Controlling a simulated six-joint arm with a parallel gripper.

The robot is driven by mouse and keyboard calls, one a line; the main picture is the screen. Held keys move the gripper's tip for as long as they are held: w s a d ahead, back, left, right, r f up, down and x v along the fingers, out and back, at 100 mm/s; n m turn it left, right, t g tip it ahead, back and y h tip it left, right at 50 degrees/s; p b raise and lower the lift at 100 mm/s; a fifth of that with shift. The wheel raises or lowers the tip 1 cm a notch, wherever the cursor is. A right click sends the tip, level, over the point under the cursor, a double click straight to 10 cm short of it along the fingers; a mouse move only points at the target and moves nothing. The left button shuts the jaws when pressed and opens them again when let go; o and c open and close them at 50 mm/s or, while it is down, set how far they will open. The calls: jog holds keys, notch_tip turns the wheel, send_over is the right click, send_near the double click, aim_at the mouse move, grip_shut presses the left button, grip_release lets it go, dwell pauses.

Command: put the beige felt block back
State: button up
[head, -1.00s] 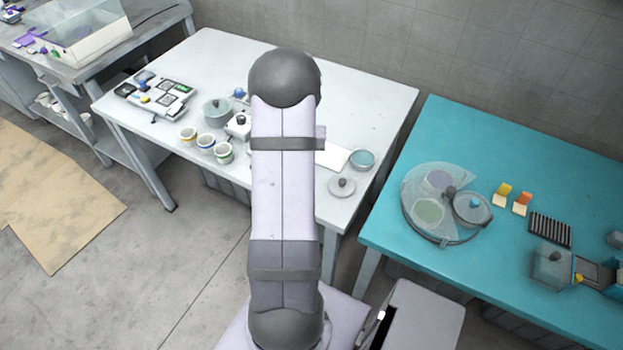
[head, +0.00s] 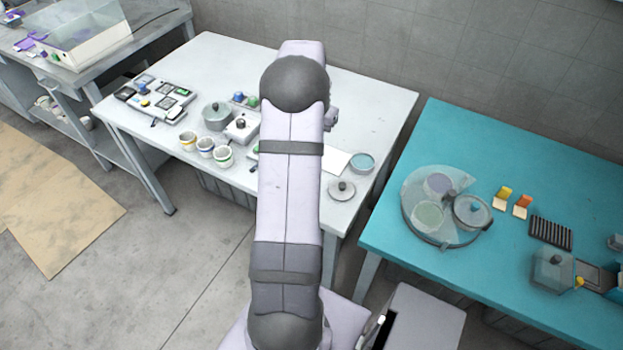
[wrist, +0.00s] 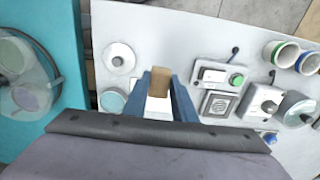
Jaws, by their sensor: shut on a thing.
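In the wrist view, the two blue fingers of my gripper (wrist: 161,78) are shut on a small tan block, which I take for the beige felt block (wrist: 159,84). The block is held between the fingertips, over the white table. Its lower part is partly hidden by the fingers. A white sheet (wrist: 158,107) lies on the table beneath and behind the fingers; it also shows in the head view (head: 335,159). In the head view my arm hides the fingers and the block.
A teal round dish (head: 362,163) and a grey knobbed lid (head: 341,190) stand right of my arm. A grey pot (head: 216,115), several cups (head: 205,147) and a knobbed box (head: 241,125) stand left. The back right of the white table (head: 375,95) is clear.

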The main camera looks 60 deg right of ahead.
jog(key=shift+f+p, duration=1.55)
jog(key=shift+f, duration=3.45)
jog(key=shift+f, duration=0.15)
jog(key=o, duration=1.1)
notch_tip(320, 180, up, 12)
jog(key=b, duration=0.3)
jog(key=shift+r+b, duration=0.2)
jog(key=shift+b, duration=0.2)
